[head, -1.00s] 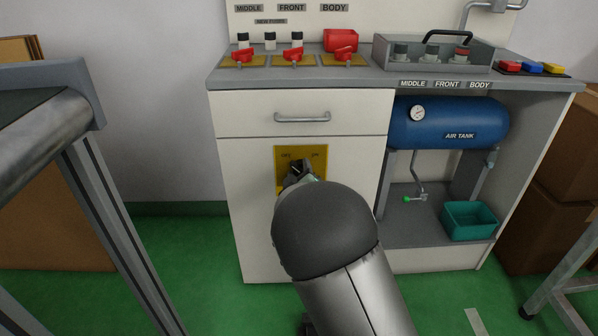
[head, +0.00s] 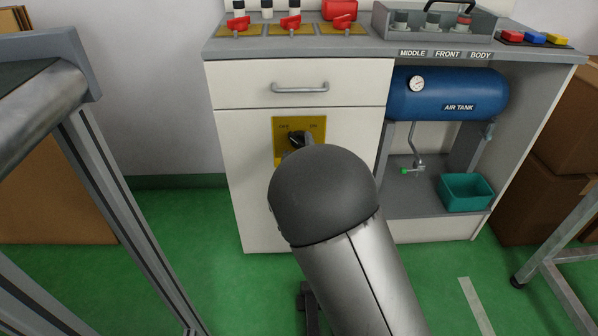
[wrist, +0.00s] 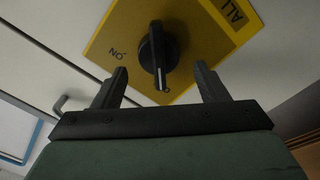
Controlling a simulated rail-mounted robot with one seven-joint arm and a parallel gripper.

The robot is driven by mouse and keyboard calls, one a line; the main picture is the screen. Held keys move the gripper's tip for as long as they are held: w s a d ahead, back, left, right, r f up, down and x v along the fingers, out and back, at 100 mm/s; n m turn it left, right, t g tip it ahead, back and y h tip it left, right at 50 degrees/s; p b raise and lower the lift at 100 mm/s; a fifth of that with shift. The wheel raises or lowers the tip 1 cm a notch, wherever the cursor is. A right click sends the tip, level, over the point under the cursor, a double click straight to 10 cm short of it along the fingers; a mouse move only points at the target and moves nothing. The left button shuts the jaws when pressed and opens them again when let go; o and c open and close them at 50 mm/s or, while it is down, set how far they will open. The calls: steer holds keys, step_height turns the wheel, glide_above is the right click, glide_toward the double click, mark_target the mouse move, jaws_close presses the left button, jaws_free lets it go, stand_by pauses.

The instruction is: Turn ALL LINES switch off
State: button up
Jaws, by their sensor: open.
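The ALL LINES switch is a black rotary knob (wrist: 158,55) on a yellow plate (wrist: 100,45), on the cabinet's white door. In the wrist view, the white mark on its handle points to the bottom of the picture, and the word ON is to its left. My gripper (wrist: 161,70) is open, with one dark finger on each side of the knob and a gap to both. In the head view the plate (head: 318,132) shows OFF at left and ON at right. My arm hides the plate's lower part and most of the gripper.
Above the door are a drawer with a handle (head: 300,87) and a counter with red valve handles (head: 282,22). A blue air tank (head: 440,92) and a teal bin (head: 465,190) are to the right.

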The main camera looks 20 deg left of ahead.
steer(key=p+v, duration=0.3)
steer(key=v, duration=1.2)
steer(key=shift+d, duration=0.15)
steer(key=d+r+m+g+h+p, duration=0.3)
steer(key=d+r+m+g+p, duration=0.45)
steer(key=d+r+p, duration=0.95)
steer(key=s+d+r+m+g+h+p, duration=0.1)
steer(key=s+d+r+m+g+p, duration=0.1)
steer(key=s+d+r+g+p, duration=0.2)
steer(key=s+d+r+m+g+h+p, duration=0.2)
steer(key=s+d+r+g+p, duration=0.3)
steer(key=s+d+r+p, duration=0.5)
steer(key=s+r+m+p, duration=0.1)
steer(key=s+r+p, duration=0.2)
steer(key=s+r, duration=0.2)
steer(key=shift+s+d+r, duration=0.3)
steer(key=shift+s+d, duration=0.1)
steer(key=shift+s, duration=0.35)
steer(key=shift+m, duration=0.25)
